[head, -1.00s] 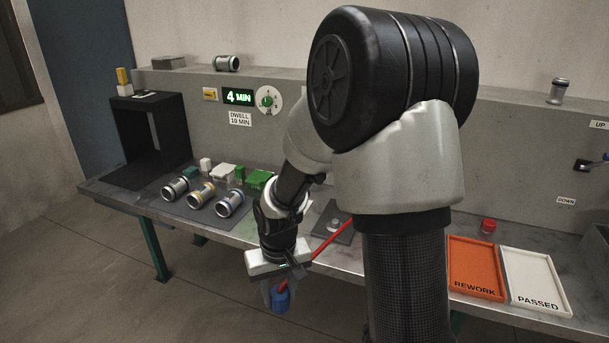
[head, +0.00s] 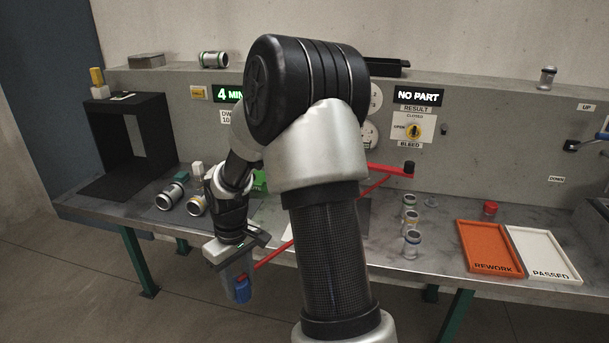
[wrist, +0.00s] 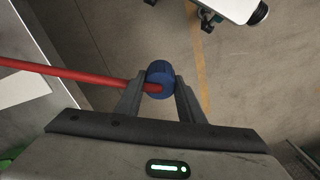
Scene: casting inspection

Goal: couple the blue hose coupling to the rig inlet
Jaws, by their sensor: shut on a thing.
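The blue hose coupling (head: 242,289) is between the fingers of my gripper (head: 237,284), which is shut on it in front of the bench's front edge, over the floor. In the wrist view the coupling (wrist: 160,75) sits between both fingertips of my gripper (wrist: 160,90). A red hose (head: 272,254) runs from the coupling up and right, passing behind my arm. It also shows in the wrist view (wrist: 70,73), running left. I cannot make out the rig inlet; my arm hides part of the bench middle.
A red bar with a black end (head: 409,168) sticks out right of my arm. Several metal castings (head: 411,222) stand near it. The orange REWORK tray (head: 491,268) and white PASSED tray (head: 545,272) lie at right. A black box-like frame (head: 92,138) stands at left.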

